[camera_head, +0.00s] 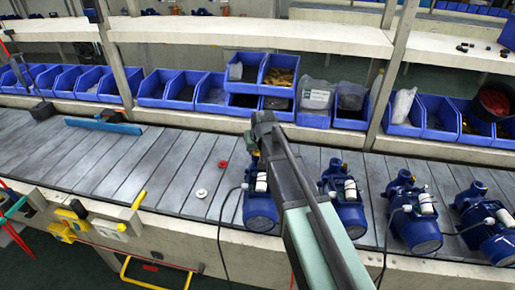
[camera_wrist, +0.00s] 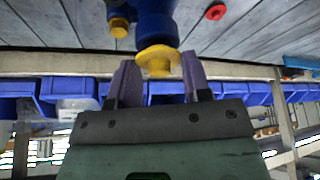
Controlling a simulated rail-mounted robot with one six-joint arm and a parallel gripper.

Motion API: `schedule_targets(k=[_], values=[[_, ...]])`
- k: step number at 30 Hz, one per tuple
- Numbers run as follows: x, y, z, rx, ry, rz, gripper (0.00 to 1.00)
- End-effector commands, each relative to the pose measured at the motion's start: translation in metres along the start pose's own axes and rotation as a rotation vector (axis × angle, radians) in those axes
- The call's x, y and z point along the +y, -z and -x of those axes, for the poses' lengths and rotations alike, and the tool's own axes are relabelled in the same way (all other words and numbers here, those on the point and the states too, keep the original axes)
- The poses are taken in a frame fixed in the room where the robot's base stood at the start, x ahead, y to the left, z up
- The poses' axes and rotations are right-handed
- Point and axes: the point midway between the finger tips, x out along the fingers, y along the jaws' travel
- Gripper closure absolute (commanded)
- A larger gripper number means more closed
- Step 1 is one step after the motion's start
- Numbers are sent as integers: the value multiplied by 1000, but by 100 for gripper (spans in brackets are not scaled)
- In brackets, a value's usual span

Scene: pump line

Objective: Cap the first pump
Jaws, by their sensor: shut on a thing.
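My gripper (camera_wrist: 160,68) is shut on a yellow cap (camera_wrist: 158,54), which sits between its two fingers in the wrist view. The cap is lined up with a blue part of the first pump (camera_wrist: 156,20). It looks to be against that part, but I cannot tell whether it is seated. A small yellow fitting (camera_wrist: 120,27) shows beside the same blue part. In the head view my gripper (camera_head: 263,125) is over the upper end of the first pump (camera_head: 261,208), partly covering it. The cap is hidden there.
Several more blue pumps, such as the second one (camera_head: 347,207), stand to the right on the slatted conveyor (camera_head: 150,165). A red ring (camera_head: 223,164) and a white ring (camera_head: 201,193) lie left of the first pump. Blue bins (camera_head: 185,90) line the back. The left conveyor is mostly clear.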

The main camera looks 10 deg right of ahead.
Motion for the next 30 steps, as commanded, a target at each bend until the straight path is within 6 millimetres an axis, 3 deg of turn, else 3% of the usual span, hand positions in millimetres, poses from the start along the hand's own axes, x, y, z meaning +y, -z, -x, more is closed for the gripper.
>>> schedule_targets(k=[30], values=[[0, -4, -9, 0, 0, 0, 77]])
